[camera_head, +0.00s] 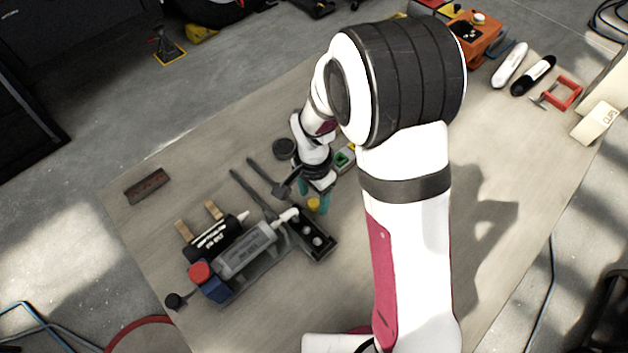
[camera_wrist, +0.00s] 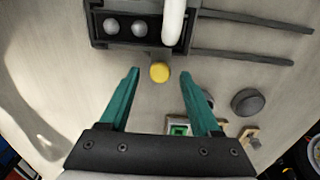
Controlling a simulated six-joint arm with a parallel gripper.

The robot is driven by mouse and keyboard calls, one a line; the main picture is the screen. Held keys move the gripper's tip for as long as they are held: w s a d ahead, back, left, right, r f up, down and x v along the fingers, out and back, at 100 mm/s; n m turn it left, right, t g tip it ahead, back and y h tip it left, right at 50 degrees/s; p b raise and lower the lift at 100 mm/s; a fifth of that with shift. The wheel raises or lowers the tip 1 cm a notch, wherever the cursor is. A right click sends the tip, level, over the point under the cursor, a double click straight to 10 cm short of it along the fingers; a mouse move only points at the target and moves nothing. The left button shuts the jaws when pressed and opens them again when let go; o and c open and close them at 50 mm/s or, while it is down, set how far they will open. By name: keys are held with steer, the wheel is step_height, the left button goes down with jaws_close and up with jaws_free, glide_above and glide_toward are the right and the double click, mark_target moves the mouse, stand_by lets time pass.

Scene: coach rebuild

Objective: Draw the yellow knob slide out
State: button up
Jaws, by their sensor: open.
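The yellow knob (camera_wrist: 160,72) sits on the near side of a dark tray-like slide (camera_wrist: 110,42) in the wrist view. My gripper (camera_wrist: 160,76) is open, with one teal finger on each side of the knob. Gaps show between the knob and both fingers, so it is not gripped. In the head view the knob (camera_head: 313,204) shows just below my gripper (camera_head: 314,195), at the upper right of the dark slide (camera_head: 312,238). The slide holds pale balls, and a white rod lies over one end of it.
Two dark bars (camera_wrist: 250,35) extend from the slide. A round dark puck (camera_wrist: 247,102) and a green-topped block (camera_wrist: 180,128) lie nearby. Bench at left is mostly clear.

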steer(key=shift+f, duration=0.55)
jaws_close()
stand_by(1.0)
